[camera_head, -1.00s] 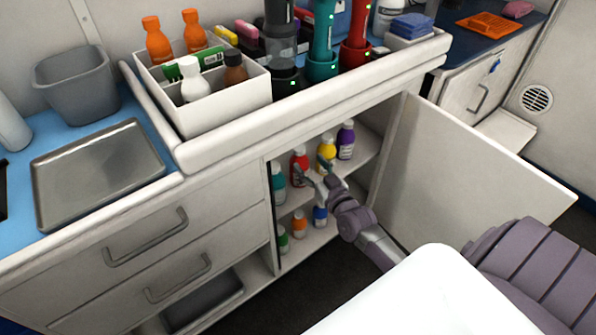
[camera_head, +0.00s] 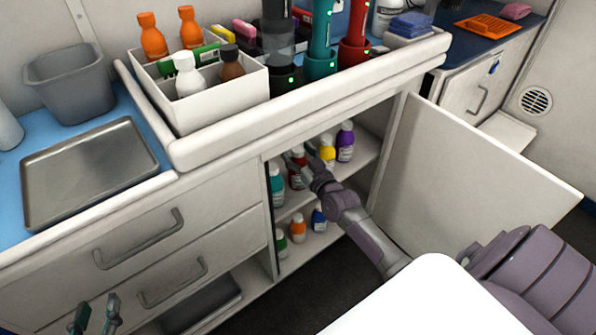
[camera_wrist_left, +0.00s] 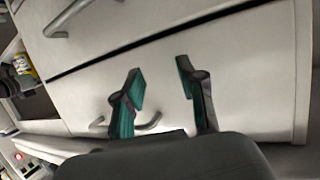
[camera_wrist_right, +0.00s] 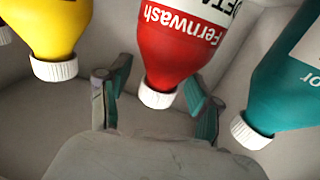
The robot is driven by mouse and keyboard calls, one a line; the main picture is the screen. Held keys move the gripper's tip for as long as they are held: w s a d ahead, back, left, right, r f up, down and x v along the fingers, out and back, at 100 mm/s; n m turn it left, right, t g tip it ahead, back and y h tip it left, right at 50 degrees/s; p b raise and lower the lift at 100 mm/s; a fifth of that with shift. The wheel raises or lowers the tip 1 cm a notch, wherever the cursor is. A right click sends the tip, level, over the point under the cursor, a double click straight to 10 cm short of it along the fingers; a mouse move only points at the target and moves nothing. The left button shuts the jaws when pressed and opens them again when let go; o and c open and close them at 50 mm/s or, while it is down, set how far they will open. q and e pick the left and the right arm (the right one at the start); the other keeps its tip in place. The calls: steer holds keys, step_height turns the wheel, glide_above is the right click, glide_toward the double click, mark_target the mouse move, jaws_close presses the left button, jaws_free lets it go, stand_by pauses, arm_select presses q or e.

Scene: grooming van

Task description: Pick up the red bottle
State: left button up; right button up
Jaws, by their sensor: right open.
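The red bottle (camera_head: 297,172) stands on the upper shelf inside the open cabinet, between a teal bottle (camera_head: 277,186) and a yellow bottle (camera_head: 327,152). My right gripper (camera_head: 298,160) is at the shelf, right by it and partly hiding it. In the right wrist view the red bottle (camera_wrist_right: 178,50) has a white cap and a "Fernwash" label. The fingers of my right gripper (camera_wrist_right: 158,98) are open, one on each side of its cap, with gaps showing. My left gripper (camera_head: 95,318) is low in front of the drawers; its fingers (camera_wrist_left: 160,95) are apart and empty.
A purple bottle (camera_head: 345,142) stands right of the yellow one. An orange bottle (camera_head: 298,227) and others stand on the lower shelf. The open cabinet door (camera_head: 470,170) borders the right side. Drawer handles (camera_head: 140,240) stick out near my left gripper.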

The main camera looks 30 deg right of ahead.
steer(key=shift+c, duration=0.2)
jaws_close()
steer(key=shift+r, duration=0.1)
